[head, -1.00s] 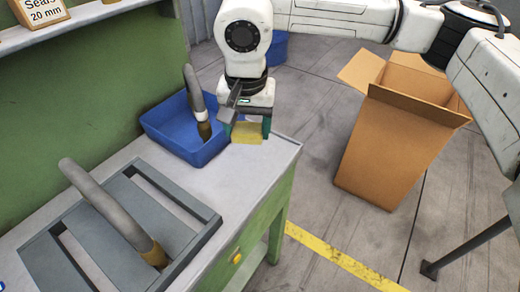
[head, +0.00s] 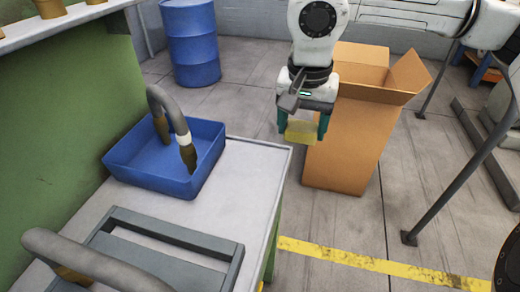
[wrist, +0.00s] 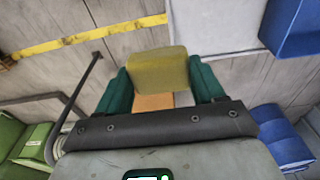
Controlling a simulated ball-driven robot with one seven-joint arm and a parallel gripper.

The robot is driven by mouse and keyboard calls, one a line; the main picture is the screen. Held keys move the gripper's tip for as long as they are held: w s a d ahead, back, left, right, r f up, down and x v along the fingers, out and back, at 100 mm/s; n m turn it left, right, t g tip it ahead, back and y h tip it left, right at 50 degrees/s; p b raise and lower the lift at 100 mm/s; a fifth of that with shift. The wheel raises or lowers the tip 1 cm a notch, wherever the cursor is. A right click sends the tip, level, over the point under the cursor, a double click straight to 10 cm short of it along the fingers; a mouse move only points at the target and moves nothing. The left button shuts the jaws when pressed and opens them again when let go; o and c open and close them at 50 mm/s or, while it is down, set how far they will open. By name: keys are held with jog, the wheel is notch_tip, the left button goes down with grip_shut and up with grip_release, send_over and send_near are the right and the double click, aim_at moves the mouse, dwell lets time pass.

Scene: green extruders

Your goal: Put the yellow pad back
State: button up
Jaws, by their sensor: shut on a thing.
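My gripper (head: 303,130) is shut on the yellow pad (head: 301,132), a small flat yellowish block held between two green fingers. In the head view it is up in the air just past the right edge of the workbench (head: 262,160), in front of the cardboard box (head: 345,150) as seen from the head. In the wrist view the pad (wrist: 158,68) sits between the green fingertips, with floor, bench and part of the box beyond it.
A blue bin (head: 122,160) with a grey hose (head: 172,118) in it stands on the bench. A grey frame (head: 185,235) lies nearer, with another hose (head: 95,262). The box is open on top. A blue barrel (head: 190,45) stands at the back. A yellow line (head: 380,264) crosses the floor.

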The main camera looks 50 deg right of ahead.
jog(key=w+f, duration=0.2)
jog(key=w, duration=0.2)
send_over(261, 159)
jog(key=s, duration=0.1)
notch_tip(261, 159, down, 5)
jog(key=shift+a+r+p, duration=0.1)
jog(key=shift+a+p, duration=0.05)
jog(key=shift+p, duration=0.3)
jog(key=shift+w+f, duration=0.2)
jog(key=shift+f, duration=0.1)
jog(key=shift+w+f+p, duration=0.2)
jog(key=shift+f+p, duration=0.2)
jog(key=shift+f, duration=1.35)
jog(key=shift+f, duration=0.2)
jog(key=o, duration=1.1)
jog(key=shift+r, duration=0.1)
